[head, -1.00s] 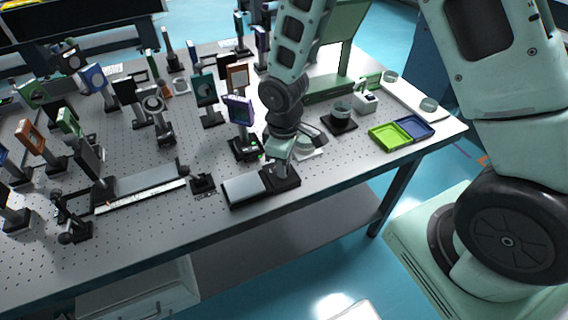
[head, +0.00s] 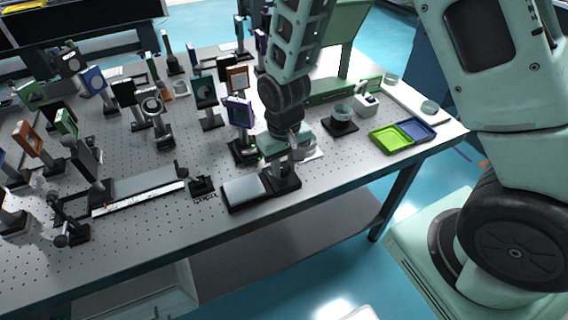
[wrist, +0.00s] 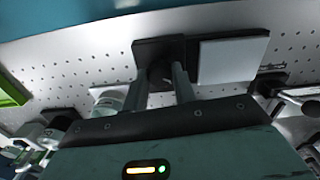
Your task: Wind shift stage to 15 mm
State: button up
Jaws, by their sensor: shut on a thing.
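The shift stage is a low black base with a light grey plate (head: 246,188) near the front edge of the optical table. The plate also shows in the wrist view (wrist: 232,60), right of a square black block (wrist: 150,48). My gripper (head: 283,170) points down over the block at the stage's right end. In the wrist view its two fingers (wrist: 161,82) stand on either side of a dark round knob (wrist: 160,72) on the block and are shut on it. The fingers partly hide the knob. I cannot read any scale.
A post-mounted optic with a purple frame (head: 240,112) stands close behind the stage. A long rail with a white scale strip (head: 140,198) lies to the left. A green tray (head: 391,138) and a blue tray (head: 416,129) are at the right. Many mounts crowd the table's back left.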

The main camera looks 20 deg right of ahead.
aim_at(284, 168)
dwell(0.3)
jog(key=o, duration=1)
notch_tip(284, 168, up, 18)
jog(key=b, duration=0.1)
jog(key=shift+f, duration=0.25)
jog(key=s+a+n, duration=0.3)
jog(key=s, duration=0.6)
jog(key=s+a+f+n, duration=0.1)
jog(key=s+a+n, duration=0.2)
jog(key=s, duration=0.7)
jog(key=shift+s+a+n+y, duration=0.2)
jog(key=shift+s+n+y, duration=0.05)
jog(key=shift+n+y, duration=0.05)
